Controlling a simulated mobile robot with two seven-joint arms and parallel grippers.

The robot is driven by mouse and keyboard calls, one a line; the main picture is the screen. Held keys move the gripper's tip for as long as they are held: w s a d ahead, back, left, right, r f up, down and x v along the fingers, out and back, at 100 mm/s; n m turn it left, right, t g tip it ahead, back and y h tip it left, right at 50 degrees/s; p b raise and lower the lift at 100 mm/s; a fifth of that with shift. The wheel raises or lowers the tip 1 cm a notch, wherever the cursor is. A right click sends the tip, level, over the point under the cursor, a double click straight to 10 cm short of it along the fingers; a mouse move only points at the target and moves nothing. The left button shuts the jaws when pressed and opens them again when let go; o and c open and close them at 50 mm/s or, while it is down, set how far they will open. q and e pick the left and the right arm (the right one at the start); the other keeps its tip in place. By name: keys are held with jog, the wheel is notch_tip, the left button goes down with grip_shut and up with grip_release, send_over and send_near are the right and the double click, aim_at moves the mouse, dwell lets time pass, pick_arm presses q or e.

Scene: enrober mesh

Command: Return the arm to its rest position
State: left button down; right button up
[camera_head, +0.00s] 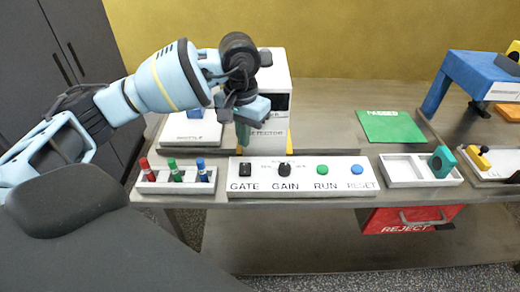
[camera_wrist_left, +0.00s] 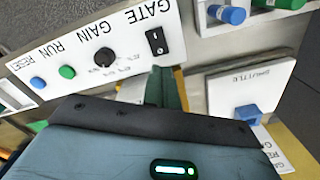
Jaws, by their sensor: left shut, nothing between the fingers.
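My left arm comes in from the left in the head view, raised and bent over the bench. My left gripper (camera_head: 244,122) points down in front of the white detector box (camera_head: 274,72), above the back of the control panel (camera_head: 300,170). Its fingers are shut with nothing between them. In the left wrist view the narrow fingertips (camera_wrist_left: 166,88) show beyond the dark edge of the gripper body, close to the control panel (camera_wrist_left: 85,50). I cannot tell whether they touch anything. My right gripper is not in view.
A green mat (camera_head: 391,126), a white tray (camera_head: 405,172) and a blue stand (camera_head: 480,80) are at right. A red reject drawer (camera_head: 385,220) is below.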

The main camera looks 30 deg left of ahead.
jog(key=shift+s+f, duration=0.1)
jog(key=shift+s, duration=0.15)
